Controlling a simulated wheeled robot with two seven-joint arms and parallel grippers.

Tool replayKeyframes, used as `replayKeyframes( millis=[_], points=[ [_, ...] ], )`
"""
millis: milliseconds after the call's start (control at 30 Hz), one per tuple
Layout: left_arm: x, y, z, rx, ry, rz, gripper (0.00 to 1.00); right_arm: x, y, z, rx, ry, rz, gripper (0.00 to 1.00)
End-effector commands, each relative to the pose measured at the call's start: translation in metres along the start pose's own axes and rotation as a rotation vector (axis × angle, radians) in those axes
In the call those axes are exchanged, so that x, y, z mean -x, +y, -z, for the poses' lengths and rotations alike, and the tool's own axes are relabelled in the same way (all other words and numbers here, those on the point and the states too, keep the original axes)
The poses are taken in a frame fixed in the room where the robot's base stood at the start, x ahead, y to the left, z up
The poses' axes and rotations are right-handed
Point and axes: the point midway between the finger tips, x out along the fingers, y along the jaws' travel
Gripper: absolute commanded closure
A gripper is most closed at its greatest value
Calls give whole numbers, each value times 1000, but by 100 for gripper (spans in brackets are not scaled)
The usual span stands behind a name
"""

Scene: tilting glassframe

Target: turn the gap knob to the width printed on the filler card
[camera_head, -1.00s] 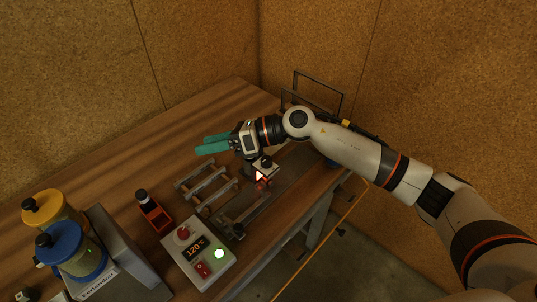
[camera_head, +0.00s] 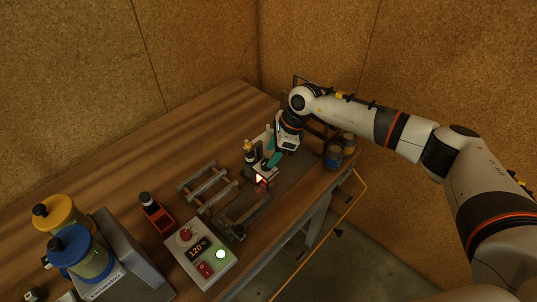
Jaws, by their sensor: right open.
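My right gripper (camera_head: 267,155) reaches in from the right, with its teal fingers open and pointing down around the top of a small upright fixture (camera_head: 259,168) on the bench rail. The fixture has a pale block with a red glow beneath it. Its dark top knob, which may be the gap knob, is largely hidden by the fingers, and I cannot tell whether they touch it. No filler card with a printed width can be made out. My left gripper is not in view.
A control box (camera_head: 212,262) with a red knob, a 120° display and a lit green button stands at the front. A metal rack (camera_head: 207,187), a red tool (camera_head: 156,213) and yellow and blue jars (camera_head: 80,253) stand left. Dark cans (camera_head: 333,156) stand right.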

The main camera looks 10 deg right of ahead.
Motion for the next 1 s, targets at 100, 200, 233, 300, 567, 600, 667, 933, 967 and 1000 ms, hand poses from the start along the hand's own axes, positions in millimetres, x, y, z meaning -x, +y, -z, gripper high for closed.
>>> replayKeyframes(
  millis=[100, 200, 233, 300, 567, 600, 667, 933, 967, 1000],
  points=[
    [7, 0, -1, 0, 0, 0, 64, -17, 0, 1, 0, -1, 2, 49],
    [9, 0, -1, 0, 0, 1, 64, -27, 0, 1, -1, 0, 0, 49],
    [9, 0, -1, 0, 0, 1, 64, -29, 0, 0, -1, 0, 1, 49],
    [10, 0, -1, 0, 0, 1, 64, -33, 0, 0, 0, 0, 1, 49],
    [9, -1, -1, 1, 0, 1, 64, -35, 0, 0, 1, 1, 0, 49],
    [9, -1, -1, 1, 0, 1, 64, -35, 0, 0, 1, 1, 0, 51],
    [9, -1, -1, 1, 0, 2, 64, -35, 0, 0, 1, 1, 0, 60],
    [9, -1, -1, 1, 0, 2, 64, -34, 0, 0, 0, 1, -1, 94],
    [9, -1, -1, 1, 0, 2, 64, -34, 0, 0, -1, 1, -1, 94],
    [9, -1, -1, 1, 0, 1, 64, -34, 0, 0, -4, 1, -2, 94]
  ],
)
